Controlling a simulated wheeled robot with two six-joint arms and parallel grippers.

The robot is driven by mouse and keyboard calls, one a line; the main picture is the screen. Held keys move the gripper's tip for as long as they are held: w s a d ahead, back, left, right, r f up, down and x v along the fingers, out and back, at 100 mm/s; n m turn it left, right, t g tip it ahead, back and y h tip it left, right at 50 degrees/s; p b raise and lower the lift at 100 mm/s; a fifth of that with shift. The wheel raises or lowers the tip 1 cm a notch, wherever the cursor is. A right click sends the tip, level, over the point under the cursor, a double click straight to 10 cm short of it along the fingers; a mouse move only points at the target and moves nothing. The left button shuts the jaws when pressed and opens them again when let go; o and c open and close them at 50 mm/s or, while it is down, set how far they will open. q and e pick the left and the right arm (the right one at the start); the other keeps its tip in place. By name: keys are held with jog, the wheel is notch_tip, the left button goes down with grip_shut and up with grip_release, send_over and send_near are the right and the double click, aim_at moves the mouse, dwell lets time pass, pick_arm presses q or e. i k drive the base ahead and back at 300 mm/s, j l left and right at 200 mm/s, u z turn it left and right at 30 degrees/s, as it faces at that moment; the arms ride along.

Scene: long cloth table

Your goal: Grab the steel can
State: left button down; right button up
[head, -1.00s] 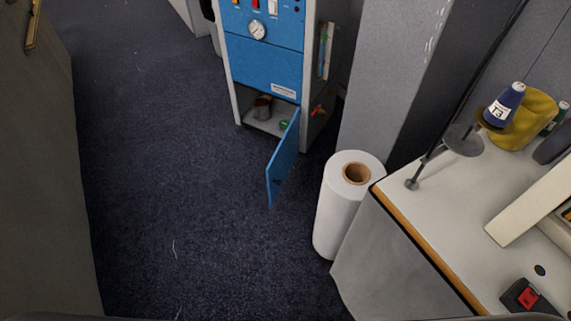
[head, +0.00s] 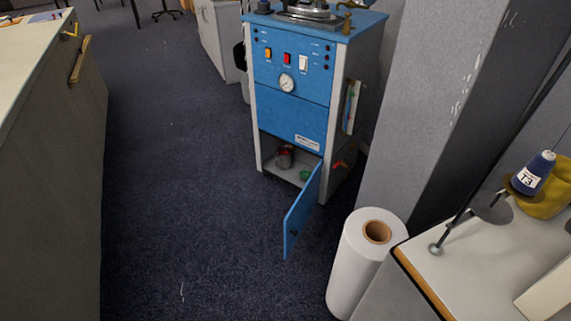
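A small grey can (head: 285,157) with reddish marks stands inside the low open compartment of a blue and grey cabinet (head: 291,115). It is small in the head view, so I cannot tell for certain that it is steel. A green round item (head: 304,175) sits to its right in the same compartment. The cabinet's blue door (head: 303,212) is swung open toward me, to the right of the opening. Neither of my grippers is in view.
A white paper roll (head: 366,262) stands on the floor right of the door. A grey pillar (head: 436,110) and a white sewing table (head: 480,258) fill the right side. A long table (head: 50,150) runs along the left. Dark carpet (head: 190,200) between is clear.

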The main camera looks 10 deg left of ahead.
aim_at(284, 152)
jog(key=i+j+z, duration=0.1)
jog(key=z, duration=0.55)
jog(key=i+j+z, duration=0.15)
jog(key=j, duration=0.2)
jog(key=i+j+z, duration=0.15)
jog(key=j, duration=0.2)
jog(key=i+j+z, duration=0.1)
jog(key=i+j, duration=0.15)
jog(key=i+j+z, duration=0.15)
jog(key=j, duration=0.35)
jog(key=i+j+z, duration=0.15)
jog(key=j, duration=0.2)
jog(key=i+j, duration=0.1)
jog(key=j, duration=0.3)
jog(key=i+j, duration=0.1)
jog(key=j, duration=0.3)
jog(key=i+j, duration=0.1)
jog(key=j, duration=0.25)
jog(key=i+j, duration=0.1)
jog(key=j, duration=0.3)
